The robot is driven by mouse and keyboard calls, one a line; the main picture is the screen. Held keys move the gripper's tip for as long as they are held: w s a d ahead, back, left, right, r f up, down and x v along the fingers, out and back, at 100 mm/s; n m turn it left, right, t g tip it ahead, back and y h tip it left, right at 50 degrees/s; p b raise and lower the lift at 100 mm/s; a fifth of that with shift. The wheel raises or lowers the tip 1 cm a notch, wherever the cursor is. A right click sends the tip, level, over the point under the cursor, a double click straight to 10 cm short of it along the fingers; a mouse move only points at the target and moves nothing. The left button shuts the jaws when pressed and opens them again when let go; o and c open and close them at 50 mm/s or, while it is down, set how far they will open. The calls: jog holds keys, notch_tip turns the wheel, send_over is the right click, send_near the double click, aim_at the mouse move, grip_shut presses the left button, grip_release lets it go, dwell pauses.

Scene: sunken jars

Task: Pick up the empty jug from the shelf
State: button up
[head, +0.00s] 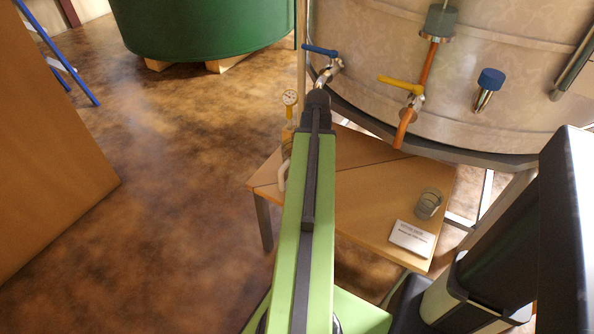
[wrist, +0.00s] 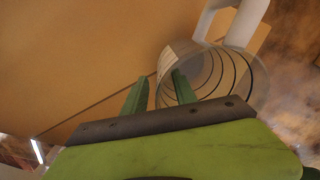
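The jug (wrist: 236,82) is clear, with dark rings around it and a white handle (wrist: 243,22), and looks empty. It stands on the wooden shelf (wrist: 90,60) in the upper right of the wrist view. In the head view my arm hides most of it; only a pale handle-like part (head: 282,177) shows to the left. My gripper (wrist: 157,80) is open, with two green fingers apart. The right finger overlaps the jug's near wall in the picture; I cannot tell whether it touches. The left finger is clear of the jug.
A small glass (head: 428,204) and a white sign (head: 411,238) stand on the shelf's right part. A large tank (head: 450,75) with taps overhangs the shelf. Floor (head: 170,200) is clear to the left.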

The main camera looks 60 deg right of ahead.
jog(key=shift+r, duration=0.1)
grip_shut()
dwell(1.2)
